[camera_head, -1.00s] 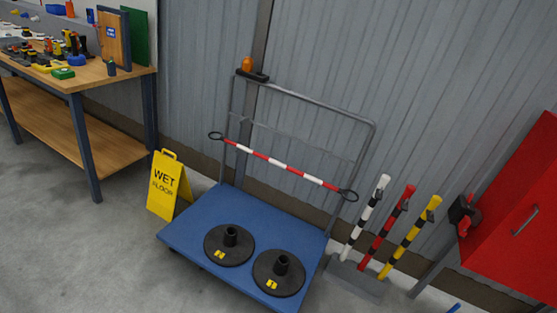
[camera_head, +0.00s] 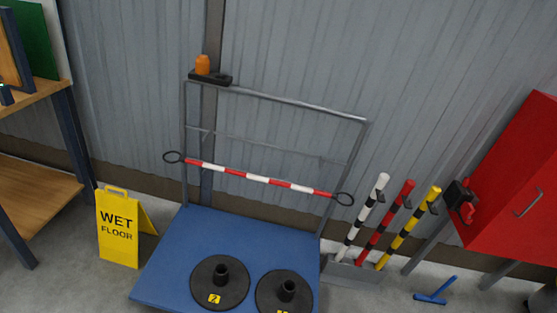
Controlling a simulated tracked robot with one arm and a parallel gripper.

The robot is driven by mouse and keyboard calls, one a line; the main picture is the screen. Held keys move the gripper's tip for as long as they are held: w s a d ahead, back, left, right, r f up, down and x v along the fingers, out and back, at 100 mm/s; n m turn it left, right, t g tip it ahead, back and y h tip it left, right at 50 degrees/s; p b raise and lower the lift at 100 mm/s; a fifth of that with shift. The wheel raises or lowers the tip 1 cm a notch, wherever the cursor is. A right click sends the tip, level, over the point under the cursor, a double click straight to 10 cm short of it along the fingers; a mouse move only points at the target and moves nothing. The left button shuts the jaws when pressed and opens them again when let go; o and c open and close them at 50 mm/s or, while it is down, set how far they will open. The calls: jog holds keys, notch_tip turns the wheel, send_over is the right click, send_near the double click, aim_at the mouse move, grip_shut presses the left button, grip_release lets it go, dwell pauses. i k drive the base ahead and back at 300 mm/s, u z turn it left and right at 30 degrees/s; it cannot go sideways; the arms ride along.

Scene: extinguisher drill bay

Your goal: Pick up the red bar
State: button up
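A red post (camera_head: 387,220) with black bands stands leaning in a rack (camera_head: 352,271) right of the trolley. It is between a white post (camera_head: 364,216) and a yellow post (camera_head: 410,226), both also black-banded. A red and white striped bar (camera_head: 258,179) with a dark ring at each end runs across the front of the trolley's grey frame; I cannot tell how it is held. My gripper is not in view, so I cannot tell its state or where it is relative to these things.
A blue trolley (camera_head: 250,233) carries two black round bases (camera_head: 220,287). A yellow wet-floor sign (camera_head: 118,229) and a workbench (camera_head: 40,190) stand left. A red cabinet (camera_head: 510,190) is at right. A blue T-shaped tool (camera_head: 436,291) lies on the floor before it.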

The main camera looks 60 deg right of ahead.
aim_at(325, 194)
jog(key=z, duration=0.5)
jog(key=i, duration=1.05)
jog(key=z, duration=1.2)
jog(key=i, duration=0.65)
jog(key=z, duration=0.35)
jog(key=k, duration=0.9)
jog(key=z, duration=0.2)
jog(key=i, duration=0.9)
jog(key=u, duration=0.15)
